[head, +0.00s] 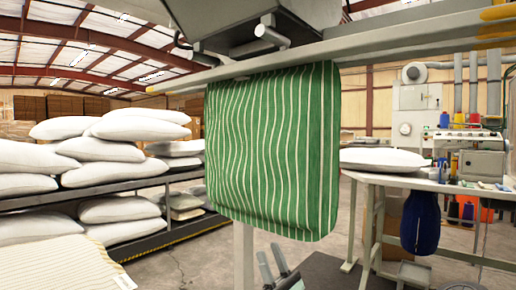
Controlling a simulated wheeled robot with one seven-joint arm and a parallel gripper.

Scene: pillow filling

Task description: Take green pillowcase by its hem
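The green pillowcase (272,150) with white stripes hangs in the middle of the head view, below a grey machine housing (255,30) and a pale horizontal rail (400,45). It looks full-bodied, with a rounded lower edge. Its top edge is partly hidden behind the rail, so I cannot see how it is held there. My gripper (272,262) shows at the bottom edge of the view, below the pillowcase and apart from it in the picture. Its two dark fingers point up and are spread with a gap between them. Nothing shows between them.
White pillows (100,150) are stacked on a dark rack (165,235) at left. A striped cream cloth surface (60,270) is at lower left. At right, a table (400,178) bears a white pillow (382,159) and a sewing machine (480,163). A pale post (243,255) stands below the pillowcase.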

